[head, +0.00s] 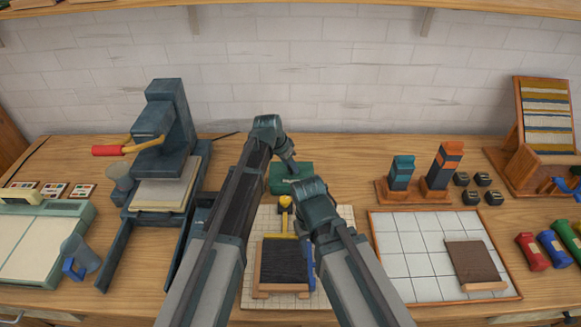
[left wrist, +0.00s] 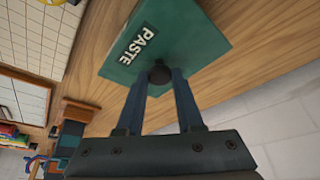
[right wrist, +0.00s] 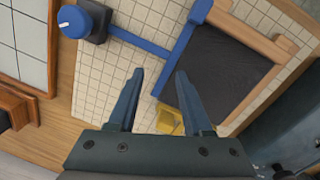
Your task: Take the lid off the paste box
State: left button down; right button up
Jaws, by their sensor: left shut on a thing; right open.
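The green paste box (head: 291,178) stands on the bench near the back middle, partly covered by my arms in the head view. The left wrist view shows its green lid (left wrist: 192,32) with a white-on-dark PASTE label and a dark round knob (left wrist: 160,74). My left gripper (left wrist: 160,76) is shut on the knob. I cannot tell whether the lid is seated or raised. My right gripper (right wrist: 158,72) is open and empty above the gridded mat, in front of the box; its fingers are mostly hidden in the head view.
The gridded mat (right wrist: 105,75) holds a wooden frame with a dark pad (right wrist: 215,75), a blue bar (right wrist: 140,42) and a yellow piece (right wrist: 171,121). A dark press (head: 165,125) stands left. Orange and teal blocks stand right of the box, behind a white tiled board (head: 405,245).

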aim_at(290, 168)
pick_arm(q)
jog(key=shift+r+p, duration=1.1)
jog(key=shift+r, duration=0.05)
pick_arm(e)
jog(key=shift+r, duration=1.2)
pick_arm(q)
jog(key=shift+s+r+p, duration=0.2)
jog(key=shift+r+p, duration=0.6)
jog(key=s+d, duration=0.1)
jog(key=s, duration=1.4)
jog(key=shift+s+r+p, duration=0.3)
jog(key=shift+r+p, duration=0.1)
jog(key=shift+r, duration=0.05)
pick_arm(e)
notch_tip(290, 168, up, 2)
jog(key=shift+r, duration=0.25)
pick_arm(q)
jog(key=shift+d, duration=0.15)
pick_arm(e)
jog(key=shift+d, duration=0.1)
